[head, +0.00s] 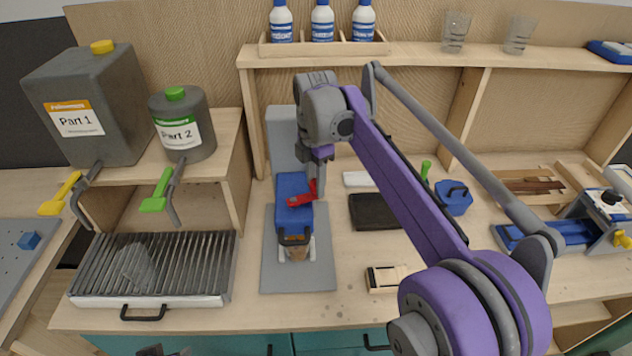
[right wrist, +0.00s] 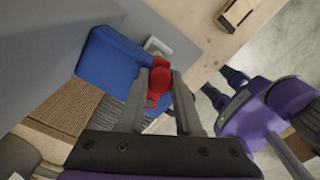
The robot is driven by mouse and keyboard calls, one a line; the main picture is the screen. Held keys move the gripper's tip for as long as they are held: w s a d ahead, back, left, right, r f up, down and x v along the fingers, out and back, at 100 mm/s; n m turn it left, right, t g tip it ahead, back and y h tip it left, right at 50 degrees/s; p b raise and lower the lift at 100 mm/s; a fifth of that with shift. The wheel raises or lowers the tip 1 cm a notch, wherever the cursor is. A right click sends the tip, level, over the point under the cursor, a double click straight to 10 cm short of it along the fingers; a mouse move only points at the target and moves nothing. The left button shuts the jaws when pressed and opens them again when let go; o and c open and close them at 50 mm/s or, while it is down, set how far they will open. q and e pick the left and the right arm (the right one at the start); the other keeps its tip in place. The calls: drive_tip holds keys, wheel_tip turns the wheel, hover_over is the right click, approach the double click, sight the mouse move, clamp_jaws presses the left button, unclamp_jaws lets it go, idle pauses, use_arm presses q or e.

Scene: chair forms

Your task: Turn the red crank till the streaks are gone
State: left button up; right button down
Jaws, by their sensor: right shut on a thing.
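The red crank (head: 302,196) sits on the right side of a blue mixer head (head: 292,212), on a grey stand. My right gripper (head: 316,186) is shut on the crank; the right wrist view shows the red crank knob (right wrist: 161,78) between its fingers (right wrist: 160,88). A cup with tan contents (head: 300,252) stands under the mixer head, partly hidden. Whether its contents have streaks is too small to tell. My left gripper (right wrist: 224,86) shows in the right wrist view, fingers apart and empty; only its tips show at the head view's bottom edge.
Part 1 (head: 110,75) and Part 2 (head: 190,148) containers stand on the left shelf above a grated tray (head: 210,262). Bottles (head: 322,22) stand on the back shelf.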

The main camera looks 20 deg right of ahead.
drive_tip(key=c, duration=0.6)
unclamp_jaws()
wheel_tip(320, 180, up, 10)
drive_tip(key=shift+w+r+p, duration=0.1)
drive_tip(key=shift+p, duration=0.35)
drive_tip(key=shift+r, duration=0.3)
